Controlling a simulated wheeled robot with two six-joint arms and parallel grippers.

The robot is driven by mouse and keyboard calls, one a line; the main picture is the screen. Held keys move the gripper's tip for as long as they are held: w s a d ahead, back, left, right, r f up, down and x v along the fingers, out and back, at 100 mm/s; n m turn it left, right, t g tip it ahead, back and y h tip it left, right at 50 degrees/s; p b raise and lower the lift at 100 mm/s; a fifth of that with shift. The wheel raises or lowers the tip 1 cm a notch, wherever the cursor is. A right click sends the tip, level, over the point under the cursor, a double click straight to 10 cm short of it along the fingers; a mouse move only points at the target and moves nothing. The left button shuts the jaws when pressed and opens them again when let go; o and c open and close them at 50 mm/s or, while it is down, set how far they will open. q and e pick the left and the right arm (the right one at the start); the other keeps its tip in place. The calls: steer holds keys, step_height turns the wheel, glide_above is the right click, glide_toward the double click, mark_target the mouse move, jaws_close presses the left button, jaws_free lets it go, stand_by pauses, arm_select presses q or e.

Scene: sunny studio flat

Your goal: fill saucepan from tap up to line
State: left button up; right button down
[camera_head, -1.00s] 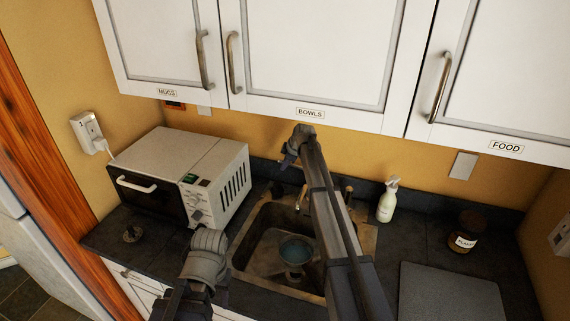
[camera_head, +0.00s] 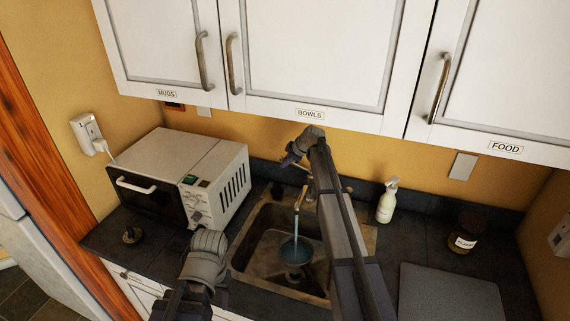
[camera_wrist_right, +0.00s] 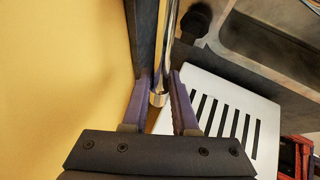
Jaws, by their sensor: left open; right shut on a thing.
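The saucepan (camera_head: 289,254) stands in the sink (camera_head: 246,262), and bluish water shows inside it. A stream of water falls from the tap (camera_head: 299,200) into it. I cannot make out its fill line, and its handle is not clear. My right gripper (camera_head: 290,158) is at the back of the sink, above the tap. In the right wrist view its fingers (camera_wrist_right: 158,100) are shut on a chrome rod, which looks like the tap's lever (camera_wrist_right: 163,60). My left gripper (camera_head: 218,296) is low at the front left of the sink, apart from the saucepan, open; its fingertips are mostly hidden.
A white microwave (camera_head: 180,170) stands left of the sink. A spray bottle (camera_head: 387,203), a dark jar (camera_head: 466,240) and a grey board (camera_head: 450,292) are to the right. White cupboards (camera_head: 310,50) hang above. My right arm crosses over the sink's right side.

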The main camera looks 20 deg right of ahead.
steer(key=c, duration=0.8)
jaws_free()
steer(key=shift+s+r, duration=0.1)
steer(key=shift+r, duration=0.05)
steer(key=p+v, duration=0.6)
steer(key=v, duration=0.1)
steer(key=shift+s+r, duration=0.2)
steer(key=shift+d, duration=0.1)
